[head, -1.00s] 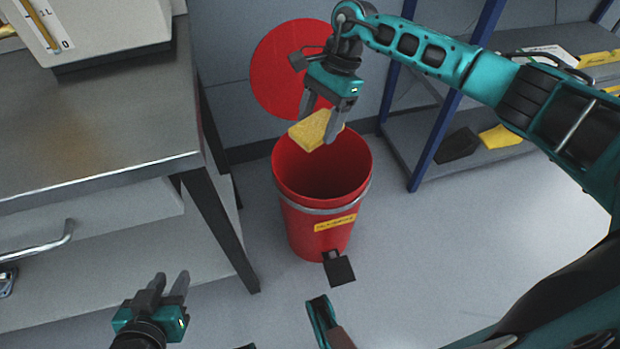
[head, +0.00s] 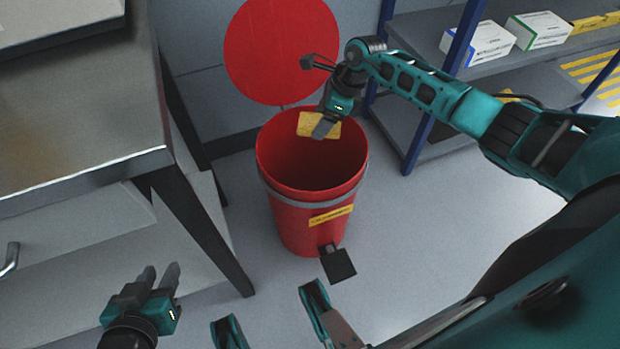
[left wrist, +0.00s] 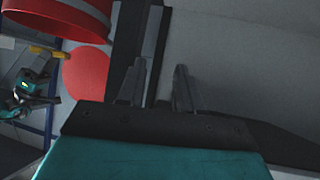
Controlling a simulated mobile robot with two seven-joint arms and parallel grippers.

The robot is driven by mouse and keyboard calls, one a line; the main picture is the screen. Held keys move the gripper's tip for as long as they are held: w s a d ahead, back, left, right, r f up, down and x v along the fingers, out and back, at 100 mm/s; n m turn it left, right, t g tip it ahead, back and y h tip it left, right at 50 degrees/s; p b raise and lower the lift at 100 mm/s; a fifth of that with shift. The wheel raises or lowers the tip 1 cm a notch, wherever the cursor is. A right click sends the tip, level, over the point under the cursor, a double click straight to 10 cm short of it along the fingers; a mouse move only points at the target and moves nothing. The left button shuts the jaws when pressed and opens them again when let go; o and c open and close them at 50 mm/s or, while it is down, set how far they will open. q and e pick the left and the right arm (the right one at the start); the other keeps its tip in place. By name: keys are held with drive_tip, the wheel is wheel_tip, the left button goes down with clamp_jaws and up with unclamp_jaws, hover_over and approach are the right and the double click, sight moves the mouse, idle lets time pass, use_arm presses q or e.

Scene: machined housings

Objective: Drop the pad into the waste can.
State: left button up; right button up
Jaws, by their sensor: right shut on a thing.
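The yellow pad (head: 312,126) is held in my right gripper (head: 322,128), which is shut on it. The pad is at the far rim of the red waste can (head: 310,222), over the can's opening as seen from the head. The can stands on the floor with its round red lid (head: 282,50) raised behind it and a black pedal in front. My left gripper (head: 158,280) is open and empty at the lower left, in front of the bench. In the left wrist view its fingers (left wrist: 158,88) are apart with nothing between them. The can (left wrist: 70,15) shows there too.
A metal-topped bench (head: 85,150) stands on the left. A blue-framed shelf (head: 430,125) stands at the back right, with white boxes (head: 478,42) on it. The floor right of the can is clear.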

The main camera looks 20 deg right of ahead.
drive_tip(key=shift+f, duration=0.7)
drive_tip(key=shift+f+b, duration=0.1)
drive_tip(key=shift+b, duration=0.2)
drive_tip(key=o, duration=1)
use_arm(q)
drive_tip(key=shift+w+d, duration=0.3)
drive_tip(key=shift+w, duration=0.1)
drive_tip(key=shift+r, duration=0.1)
use_arm(e)
drive_tip(key=shift+d+r, duration=0.15)
drive_tip(key=shift+r, duration=0.15)
use_arm(q)
drive_tip(key=shift+s+a+r+p, duration=0.3)
drive_tip(key=shift+a+r+p, duration=0.35)
drive_tip(key=shift+p, duration=1.25)
use_arm(e)
drive_tip(key=shift+v, duration=6.1)
use_arm(q)
drive_tip(key=shift+d+r, duration=0.1)
